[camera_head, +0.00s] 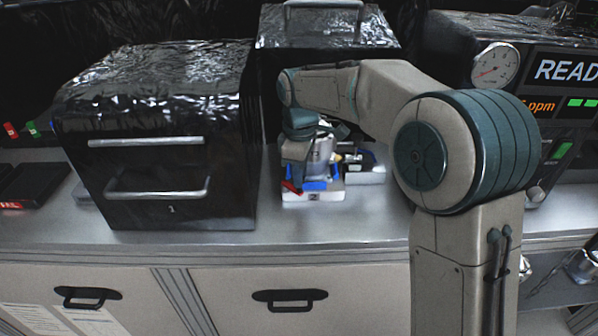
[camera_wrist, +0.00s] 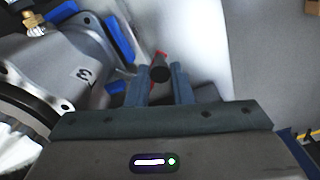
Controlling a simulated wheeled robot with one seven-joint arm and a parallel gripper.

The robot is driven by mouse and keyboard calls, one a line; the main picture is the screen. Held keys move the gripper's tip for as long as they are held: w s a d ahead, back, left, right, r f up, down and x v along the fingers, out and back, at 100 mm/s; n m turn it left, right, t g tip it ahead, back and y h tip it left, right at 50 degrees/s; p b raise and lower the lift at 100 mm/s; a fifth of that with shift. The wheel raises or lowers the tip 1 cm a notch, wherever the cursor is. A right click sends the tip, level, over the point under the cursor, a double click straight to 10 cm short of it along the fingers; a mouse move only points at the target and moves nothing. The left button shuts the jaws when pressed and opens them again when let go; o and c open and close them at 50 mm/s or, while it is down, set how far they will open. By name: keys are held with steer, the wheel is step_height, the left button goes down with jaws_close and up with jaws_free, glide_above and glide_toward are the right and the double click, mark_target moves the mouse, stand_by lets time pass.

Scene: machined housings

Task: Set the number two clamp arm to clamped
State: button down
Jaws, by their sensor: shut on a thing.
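The number two fixture (camera_head: 313,196) is a white base marked 2 on the metal worktop, carrying a grey machined housing (camera_head: 320,152) with blue pads. The housing (camera_wrist: 70,60) and blue pads also show at the left of the wrist view. My gripper (camera_wrist: 164,82) has its two fingers closed about a dark round knob (camera_wrist: 160,74). A red part (camera_wrist: 161,56) shows just behind this knob; I take them to be the clamp arm. In the head view a red part (camera_head: 291,187) shows low at the fixture's left front, and my gripper's fingertips are hard to make out.
A black box with bar handles (camera_head: 172,150), marked 1, stands close on the left. Another fixture (camera_head: 365,165) with dark parts sits just right and behind. A black unit with a gauge (camera_head: 495,65) stands at the right. Bare worktop (camera_head: 330,228) lies in front.

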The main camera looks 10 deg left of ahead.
steer(key=c, duration=1.3)
jaws_free()
step_height(320, 180, up, 14)
steer(key=shift+f, duration=0.1)
steer(key=s+d+f+m+t, duration=0.15)
steer(key=s+d+m, duration=0.3)
steer(key=d, duration=0.45)
steer(key=s+d+f+m+t, duration=0.1)
steer(key=s+d+f+m, duration=0.1)
steer(key=s+d+m, duration=0.45)
steer(key=s+d+f+m, duration=0.2)
steer(key=s+d+f, duration=0.1)
steer(key=d, duration=0.1)
steer(key=s+d+f+m, duration=0.2)
steer(key=s+d+f, duration=0.1)
steer(key=s, duration=0.1)
steer(key=s+d+f+m+t, duration=0.1)
steer(key=s+d+f+m, duration=0.1)
steer(key=s+d+f, duration=0.1)
steer(key=shift+s+d+f, duration=0.3)
steer(key=shift+s+d, duration=0.3)
steer(key=shift+d, duration=0.25)
